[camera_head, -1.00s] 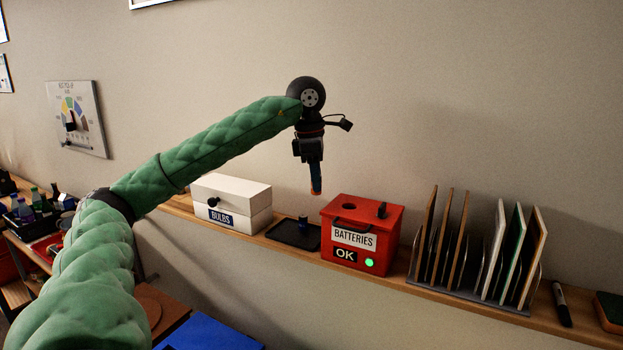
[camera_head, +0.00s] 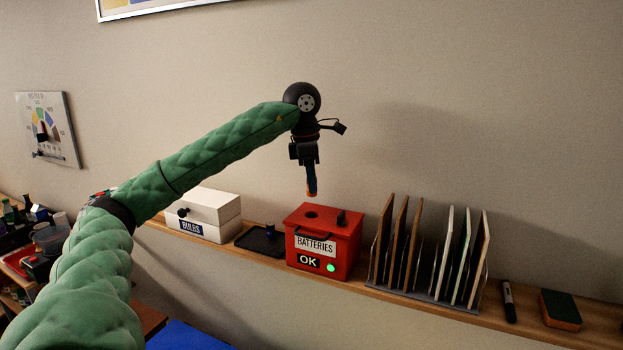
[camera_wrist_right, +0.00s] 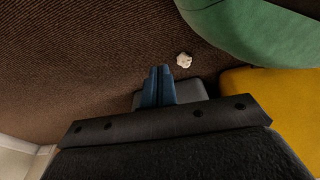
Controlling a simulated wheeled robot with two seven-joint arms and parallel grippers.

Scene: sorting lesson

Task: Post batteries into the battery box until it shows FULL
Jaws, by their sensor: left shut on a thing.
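The red battery box (camera_head: 322,260) stands on the wall shelf. Its front reads BATTERIES and OK, with a green light lit. A dark round hole (camera_head: 311,213) is in its top. My left gripper (camera_head: 311,178) points down above the box, shut on a battery (camera_head: 312,192) whose orange end shows below the blue fingers. The battery appears in line with the hole and a little above it. Another dark battery (camera_head: 270,228) stands on the black tray (camera_head: 252,241). My right gripper (camera_wrist_right: 158,76) shows in the right wrist view, its blue fingers together with nothing visible between them.
A white BULBS box (camera_head: 204,216) stands left of the tray. A rack of upright boards (camera_head: 430,250) stands close to the right of the battery box. A marker (camera_head: 508,302) and a sponge (camera_head: 560,309) lie further right. A small white scrap (camera_wrist_right: 183,60) lies on the brown floor.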

